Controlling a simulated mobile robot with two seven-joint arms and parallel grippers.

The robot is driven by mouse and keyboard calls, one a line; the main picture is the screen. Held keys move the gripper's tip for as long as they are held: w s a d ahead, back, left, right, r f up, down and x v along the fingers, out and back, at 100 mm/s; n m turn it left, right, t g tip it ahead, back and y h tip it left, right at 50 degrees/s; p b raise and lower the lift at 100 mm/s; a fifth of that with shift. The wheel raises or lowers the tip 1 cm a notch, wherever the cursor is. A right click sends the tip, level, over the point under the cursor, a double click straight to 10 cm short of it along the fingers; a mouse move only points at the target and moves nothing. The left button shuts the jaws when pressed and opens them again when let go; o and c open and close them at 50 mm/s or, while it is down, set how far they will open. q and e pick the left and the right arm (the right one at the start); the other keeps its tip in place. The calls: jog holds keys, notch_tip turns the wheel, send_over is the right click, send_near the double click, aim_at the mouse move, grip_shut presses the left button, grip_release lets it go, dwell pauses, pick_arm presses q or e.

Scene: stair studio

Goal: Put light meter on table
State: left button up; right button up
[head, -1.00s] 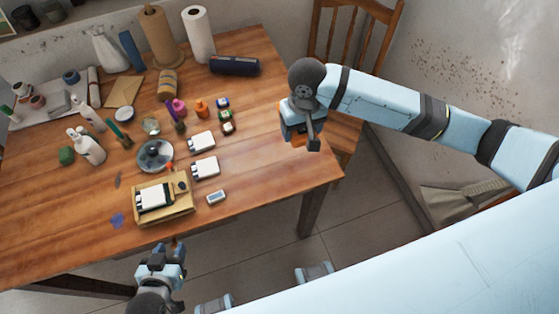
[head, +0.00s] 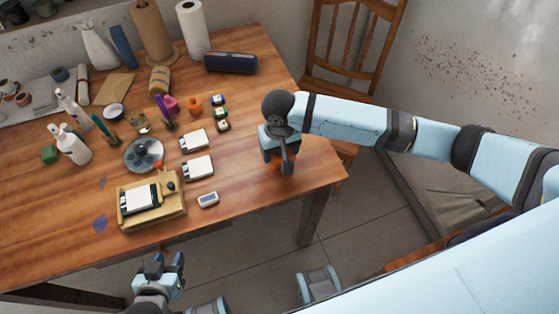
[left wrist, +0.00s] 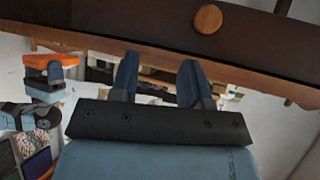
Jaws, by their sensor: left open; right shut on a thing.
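My right gripper (head: 284,168) is over the right end of the wooden table (head: 255,205), pointing down. It is shut on an orange thing (head: 274,165), mostly hidden behind the hand. The orange thing also shows at that gripper in the left wrist view (left wrist: 50,62). I cannot tell for sure that it is the light meter, or whether it touches the table top. My left gripper (head: 168,262) is open and empty in front of the table's front edge. Its two blue fingers stand apart in the left wrist view (left wrist: 160,80).
A small white device with a grey screen (head: 208,200) lies near the front edge, beside a wooden tray (head: 178,211). White cards, small bottles and jars crowd the left and middle. A dark case (head: 231,62) lies at the back. The table's right part is mostly clear; a chair (head: 350,85) stands behind.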

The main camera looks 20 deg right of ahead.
notch_tip(320, 180, down, 5)
jog(key=shift+f, duration=0.15)
dwell(0.4)
jog(key=o, duration=1)
jog(key=shift+f, duration=0.1)
notch_tip(320, 180, up, 12)
jog(key=shift+r+p, duration=0.2)
jog(key=shift+p, duration=0.25)
jog(key=shift+f, duration=0.1)
